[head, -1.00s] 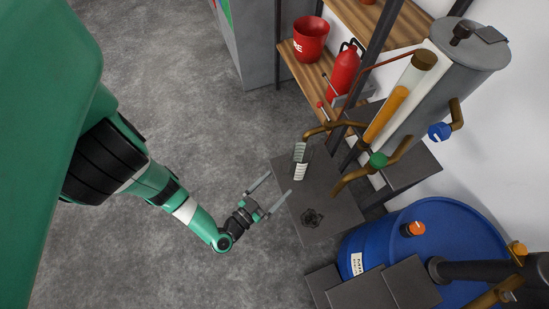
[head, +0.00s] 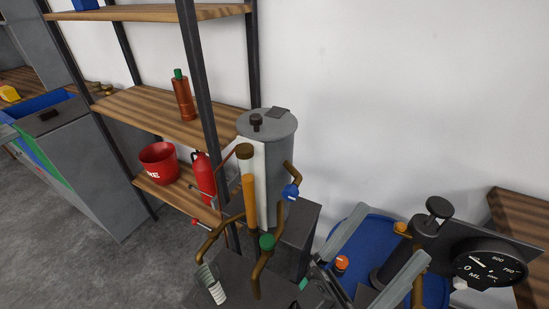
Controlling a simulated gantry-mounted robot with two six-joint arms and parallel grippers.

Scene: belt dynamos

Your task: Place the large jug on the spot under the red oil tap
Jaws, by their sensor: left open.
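A clear jug with white scale marks (head: 214,286) stands at the bottom of the head view, on a dark block, close below the end of a brass pipe. Its outline is faint, and I cannot tell whether it is one jug or two, or its size. The red tap (head: 195,222) shows at the left of the pipes beside the grey tank (head: 268,150). The spot under it is not clearly visible. My left gripper (head: 393,233) is open and empty, with its two grey fingers well apart, right of the jug and in front of the blue drum. My right gripper is not in view.
A green tap (head: 267,242) and blue tap (head: 290,191) jut from the tank's pipes. A blue drum (head: 368,228) with a pump and a dial gauge (head: 488,268) is at the right. A shelf (head: 150,115) with a red bucket (head: 158,162) and extinguisher (head: 203,176) stands left.

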